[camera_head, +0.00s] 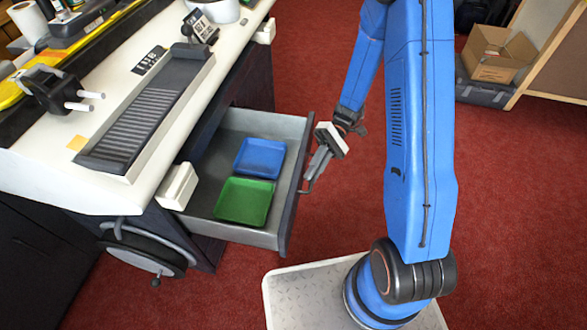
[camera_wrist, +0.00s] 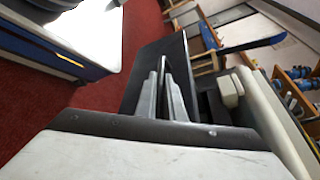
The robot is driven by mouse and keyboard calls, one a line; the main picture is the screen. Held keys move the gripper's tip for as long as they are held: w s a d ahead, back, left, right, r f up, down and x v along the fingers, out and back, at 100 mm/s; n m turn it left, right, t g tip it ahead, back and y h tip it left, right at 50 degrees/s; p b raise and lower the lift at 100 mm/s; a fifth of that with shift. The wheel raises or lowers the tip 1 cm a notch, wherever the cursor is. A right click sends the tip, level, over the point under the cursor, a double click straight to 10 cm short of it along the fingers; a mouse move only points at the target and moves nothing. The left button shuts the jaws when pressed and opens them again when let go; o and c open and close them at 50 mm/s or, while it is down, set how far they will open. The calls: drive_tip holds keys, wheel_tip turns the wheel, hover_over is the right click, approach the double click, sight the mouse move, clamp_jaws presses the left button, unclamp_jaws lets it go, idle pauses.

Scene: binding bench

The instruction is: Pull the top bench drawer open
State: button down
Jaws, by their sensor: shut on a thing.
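The top bench drawer (camera_head: 205,225) stands pulled out from the bench, with its grey inside showing. A blue tray (camera_head: 260,158) and a green tray (camera_head: 244,201) lie in it. My gripper (camera_head: 310,183) is at the outer side of the drawer front (camera_head: 294,205), shut on the drawer handle (camera_head: 304,190). In the wrist view the two grey fingers (camera_wrist: 165,90) are close together against the dark drawer front (camera_wrist: 150,62). The handle is mostly hidden between them.
The white bench top (camera_head: 60,180) carries a long grey ridged tool (camera_head: 150,110) and a black clamp-like device (camera_head: 50,90). A hand wheel (camera_head: 150,255) sticks out below the bench's near corner. An open cardboard box (camera_head: 495,55) stands at the back right. Red carpet is clear beyond the drawer.

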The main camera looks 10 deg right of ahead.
drive_tip(key=shift+s+d, duration=0.3)
drive_tip(key=shift+d, duration=0.4)
drive_tip(key=shift+s+d, duration=0.25)
drive_tip(key=shift+d, duration=0.45)
drive_tip(key=c, duration=2.2)
unclamp_jaws()
drive_tip(key=shift+o, duration=0.2)
drive_tip(key=v, duration=1.7)
drive_tip(key=shift+w+d, duration=0.15)
drive_tip(key=shift+r, duration=0.15)
drive_tip(key=s+r+m+t+h, duration=0.3)
drive_tip(key=s+r+t+h, duration=0.7)
drive_tip(key=s+r+t, duration=0.6)
drive_tip(key=s+r, duration=0.4)
drive_tip(key=s, duration=0.3)
drive_tip(key=shift+a+t, duration=0.3)
drive_tip(key=shift+a, duration=0.1)
